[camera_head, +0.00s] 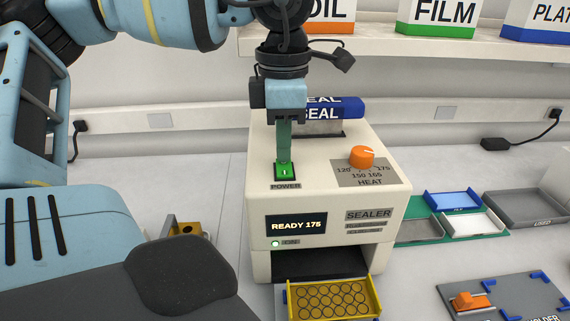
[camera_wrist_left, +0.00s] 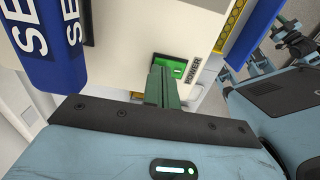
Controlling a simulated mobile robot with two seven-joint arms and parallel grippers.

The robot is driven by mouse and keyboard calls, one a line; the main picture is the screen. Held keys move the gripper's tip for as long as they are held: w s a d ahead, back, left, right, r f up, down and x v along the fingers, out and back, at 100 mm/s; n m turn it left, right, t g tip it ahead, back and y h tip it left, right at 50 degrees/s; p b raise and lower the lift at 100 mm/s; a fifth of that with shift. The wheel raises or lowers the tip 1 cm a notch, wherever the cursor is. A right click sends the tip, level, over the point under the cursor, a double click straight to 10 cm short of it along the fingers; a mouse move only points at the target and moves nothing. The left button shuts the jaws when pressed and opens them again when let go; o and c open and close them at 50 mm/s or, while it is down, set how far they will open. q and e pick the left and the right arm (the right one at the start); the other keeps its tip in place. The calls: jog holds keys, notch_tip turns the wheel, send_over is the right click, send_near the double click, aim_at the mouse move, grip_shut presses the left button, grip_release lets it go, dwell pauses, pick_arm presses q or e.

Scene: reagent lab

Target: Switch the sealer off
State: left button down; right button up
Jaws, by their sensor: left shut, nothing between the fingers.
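The sealer (camera_head: 330,200) is a cream box with a dark display reading "READY 175" and a small green lamp lit below it. Its green power switch (camera_head: 285,170) is on the top left, above the word POWER; it also shows in the left wrist view (camera_wrist_left: 178,70). My left gripper (camera_head: 284,158) is shut and empty, pointing down, with its green fingertips at the switch's back edge. I cannot tell whether they touch it. The orange heat knob (camera_head: 362,157) is right of the switch. My right gripper is not in view.
A yellow tray (camera_head: 375,298) with round wells sits at the sealer's front slot. A blue seal roll (camera_head: 345,107) is on top, behind the gripper. Trays (camera_head: 453,199) and a grey holder (camera_head: 520,296) lie to the right. A shelf with boxes (camera_head: 437,18) runs behind.

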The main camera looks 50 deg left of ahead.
pick_arm(q)
jog(key=shift+f, duration=0.2)
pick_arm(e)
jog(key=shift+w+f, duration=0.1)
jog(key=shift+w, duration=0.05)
